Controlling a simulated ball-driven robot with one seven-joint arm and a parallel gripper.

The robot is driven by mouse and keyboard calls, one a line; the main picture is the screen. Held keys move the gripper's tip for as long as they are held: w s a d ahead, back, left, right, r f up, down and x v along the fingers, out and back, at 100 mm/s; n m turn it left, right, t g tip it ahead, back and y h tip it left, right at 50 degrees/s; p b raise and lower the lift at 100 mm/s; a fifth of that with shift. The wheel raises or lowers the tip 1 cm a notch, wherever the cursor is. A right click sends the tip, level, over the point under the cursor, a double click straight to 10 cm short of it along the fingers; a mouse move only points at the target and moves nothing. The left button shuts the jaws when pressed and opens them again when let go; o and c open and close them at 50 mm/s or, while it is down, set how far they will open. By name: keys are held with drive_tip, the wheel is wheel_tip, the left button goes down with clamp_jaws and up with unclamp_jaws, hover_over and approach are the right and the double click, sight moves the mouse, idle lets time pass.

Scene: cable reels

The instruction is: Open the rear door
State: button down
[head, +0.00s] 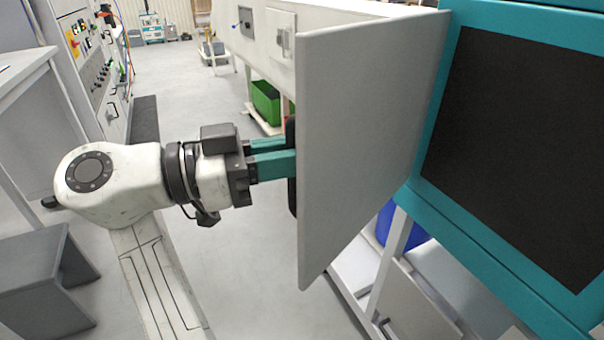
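The rear door (365,130) is a flat light-grey panel. It stands swung well out from a teal frame (432,130) with a dark face (520,150). A black handle (291,190) shows in part at the door's left edge, on the far side of the panel. My gripper (290,156) comes from the left with two teal fingers reaching to this handle. The fingertips are hidden behind the door, so I cannot tell whether they hold the handle.
A grey bench (45,285) stands at the lower left, and a white control cabinet (95,60) at the upper left. A green crate (266,100) sits under the long white counter (262,45) behind. Grey floor (245,280) is clear below my gripper.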

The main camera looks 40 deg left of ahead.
drive_tip(key=shift+w+a+f+m+g+h+b, duration=0.1)
drive_tip(key=shift+w+a+m+g+h+b, duration=0.15)
drive_tip(key=shift+a+m+g+h+b, duration=0.5)
drive_tip(key=shift+w+a+r+n+t+h+b, duration=0.15)
drive_tip(key=shift+a+b, duration=0.35)
drive_tip(key=shift+a, duration=0.65)
drive_tip(key=shift+w+a+f+m+g+h+b, duration=0.15)
drive_tip(key=shift+w+a+m+g+h+b, duration=0.3)
drive_tip(key=shift+a, duration=0.5)
drive_tip(key=shift+s+a, duration=0.1)
drive_tip(key=c, duration=1.3)
unclamp_jaws()
drive_tip(key=shift+o, duration=0.3)
